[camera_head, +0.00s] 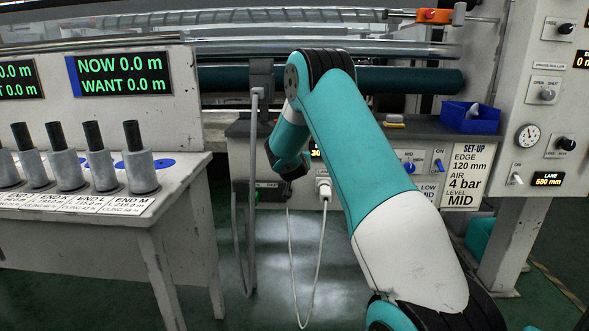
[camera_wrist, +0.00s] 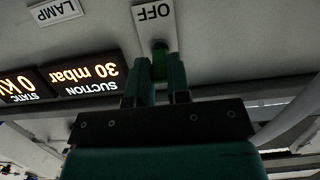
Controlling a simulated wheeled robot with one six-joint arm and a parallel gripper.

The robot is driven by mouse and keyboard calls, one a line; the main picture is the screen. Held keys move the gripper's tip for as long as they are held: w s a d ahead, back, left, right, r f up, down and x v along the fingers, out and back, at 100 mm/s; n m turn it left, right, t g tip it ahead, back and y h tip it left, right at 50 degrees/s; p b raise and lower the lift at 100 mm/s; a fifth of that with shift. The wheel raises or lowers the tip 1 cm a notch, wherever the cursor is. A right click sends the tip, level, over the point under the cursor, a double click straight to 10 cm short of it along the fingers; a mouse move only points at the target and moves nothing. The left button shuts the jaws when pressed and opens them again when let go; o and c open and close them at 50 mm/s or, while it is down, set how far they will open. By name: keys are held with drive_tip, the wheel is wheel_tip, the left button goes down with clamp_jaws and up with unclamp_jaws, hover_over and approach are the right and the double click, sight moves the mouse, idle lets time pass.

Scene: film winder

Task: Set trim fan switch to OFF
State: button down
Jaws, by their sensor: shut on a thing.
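In the wrist view, which is upside down, a white plate marked OFF (camera_wrist: 153,14) is at the top middle. A dark green switch lever (camera_wrist: 159,52) shows at the plate's edge by the OFF mark. My gripper (camera_wrist: 156,68) has its two green fingers closed around this lever, at the panel face. The lever's lower part is hidden between the fingers. I cannot read a trim fan label here. In the head view my arm blocks the switch and my fingertips.
Beside the switch are an amber SUCTION 30 mbar display (camera_wrist: 88,77) and a LAMP label (camera_wrist: 55,12). In the head view a white cable (camera_head: 320,250) hangs below the panel. A bench with black-topped posts (camera_head: 136,158) stands left. A blue bin (camera_head: 470,117) sits right.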

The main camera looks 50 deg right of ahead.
wheel_tip(320, 180, down, 4)
drive_tip(key=t+h+b, duration=0.2)
drive_tip(key=h+b, duration=0.1)
drive_tip(key=b, duration=1)
drive_tip(key=t+h+b, duration=0.3)
drive_tip(key=b, duration=1)
drive_tip(key=shift+d+r, duration=0.15)
drive_tip(key=shift+r, duration=0.05)
drive_tip(key=shift+r+b, duration=0.1)
drive_tip(key=shift+b, duration=0.25)
drive_tip(key=shift+r, duration=0.1)
drive_tip(key=c, duration=1.1)
unclamp_jaws()
